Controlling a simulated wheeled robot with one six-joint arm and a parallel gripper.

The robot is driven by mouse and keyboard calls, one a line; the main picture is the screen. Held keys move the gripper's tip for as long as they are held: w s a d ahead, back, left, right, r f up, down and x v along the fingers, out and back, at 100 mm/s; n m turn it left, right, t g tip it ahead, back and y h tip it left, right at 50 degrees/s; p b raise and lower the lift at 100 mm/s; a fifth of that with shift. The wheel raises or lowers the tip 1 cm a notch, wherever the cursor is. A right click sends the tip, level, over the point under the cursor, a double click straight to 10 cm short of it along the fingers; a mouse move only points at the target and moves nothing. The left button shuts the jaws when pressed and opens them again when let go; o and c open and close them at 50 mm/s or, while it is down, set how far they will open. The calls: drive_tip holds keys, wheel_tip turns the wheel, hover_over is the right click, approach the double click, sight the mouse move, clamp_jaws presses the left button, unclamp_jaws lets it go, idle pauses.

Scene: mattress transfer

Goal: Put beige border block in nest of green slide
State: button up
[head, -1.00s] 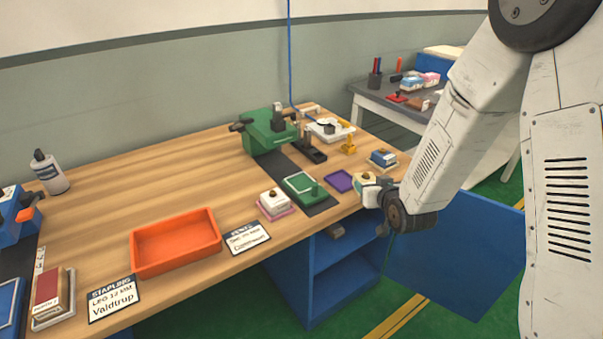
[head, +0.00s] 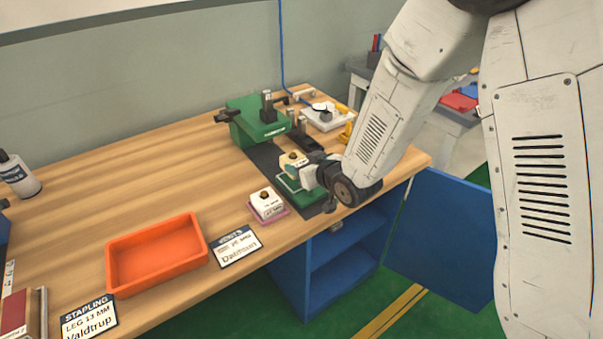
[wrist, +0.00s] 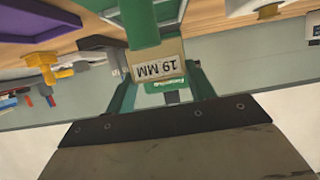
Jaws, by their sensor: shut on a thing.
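The beige border block (head: 292,160) has a dark knob on top. Its "19 MM" label shows in the wrist view (wrist: 160,70). My gripper (head: 310,175) is shut on it, with a finger on each side in the wrist view (wrist: 162,90). The green slide (head: 288,187) lies on the dark rail in front of the green press (head: 258,120). In the head view the block overlaps the slide's far part. The block and my wrist hide much of the nest, and I cannot tell whether the block touches it.
A white block (head: 264,200) on a pink base sits left of the slide. An orange tray (head: 155,255) and a label card (head: 237,247) lie further left. A white fixture (head: 325,118) and a yellow clamp (head: 347,130) stand behind. The wooden bench (head: 130,180) is clear at middle left.

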drive_tip(key=shift+f, duration=1.55)
drive_tip(key=shift+f, duration=0.15)
drive_tip(key=o, duration=1)
